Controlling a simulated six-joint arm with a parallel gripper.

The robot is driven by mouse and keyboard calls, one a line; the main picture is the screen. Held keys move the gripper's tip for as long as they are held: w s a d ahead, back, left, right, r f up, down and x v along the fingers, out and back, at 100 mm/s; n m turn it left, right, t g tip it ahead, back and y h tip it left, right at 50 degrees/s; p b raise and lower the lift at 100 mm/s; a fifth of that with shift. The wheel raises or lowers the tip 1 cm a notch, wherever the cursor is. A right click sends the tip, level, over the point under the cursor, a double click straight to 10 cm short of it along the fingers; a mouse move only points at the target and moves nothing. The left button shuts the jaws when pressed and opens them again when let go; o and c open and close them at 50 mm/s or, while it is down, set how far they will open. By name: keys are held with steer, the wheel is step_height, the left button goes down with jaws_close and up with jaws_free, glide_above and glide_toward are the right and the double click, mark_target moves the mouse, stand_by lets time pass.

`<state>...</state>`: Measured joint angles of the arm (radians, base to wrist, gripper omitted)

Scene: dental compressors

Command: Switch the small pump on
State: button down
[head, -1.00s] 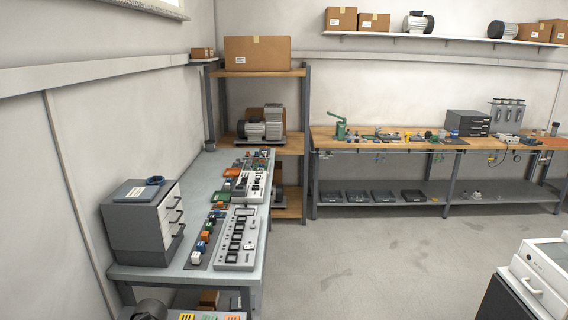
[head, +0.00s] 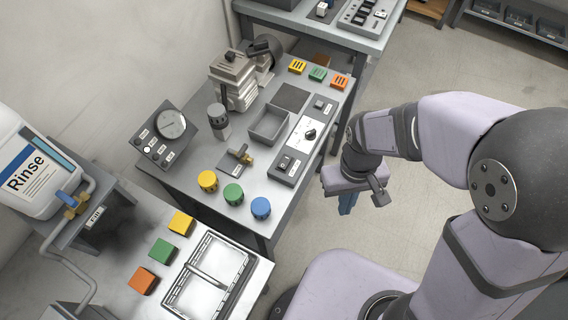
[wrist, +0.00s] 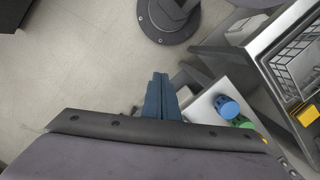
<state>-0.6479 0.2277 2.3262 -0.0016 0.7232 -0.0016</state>
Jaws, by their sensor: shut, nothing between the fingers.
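A small grey pump (head: 234,82) with a dark motor stands at the back of the grey bench (head: 190,172). To its right lies a long control panel (head: 300,144) with a round knob (head: 310,134) and a rocker switch (head: 286,163) at its near end. Which way the switch is set is too small to tell. My gripper (head: 346,206) points down over the floor, right of the bench and clear of the panel. Its blue fingers also show in the wrist view (wrist: 160,92), shut and empty. Neither pump nor panel shows in the wrist view.
A pressure gauge box (head: 168,130), a small valve (head: 240,156) and yellow, green and blue knobs (head: 233,194) share the bench. Nearer are a wire basket (head: 208,276) and a Rinse canister (head: 32,172). The floor right of the bench is open.

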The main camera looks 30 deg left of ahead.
steer(key=w+a+f+n+b, duration=0.1)
steer(key=w+a, duration=0.1)
steer(key=a, duration=0.5)
steer(key=w+a+f+b, duration=0.1)
steer(key=w+a, duration=0.1)
steer(key=a, duration=0.6)
step_height(320, 180, up, 8)
steer(key=m+t+y, duration=0.1)
steer(key=m, duration=0.7)
glide_above(284, 165)
step_height(284, 165, down, 14)
steer(key=p, duration=0.3)
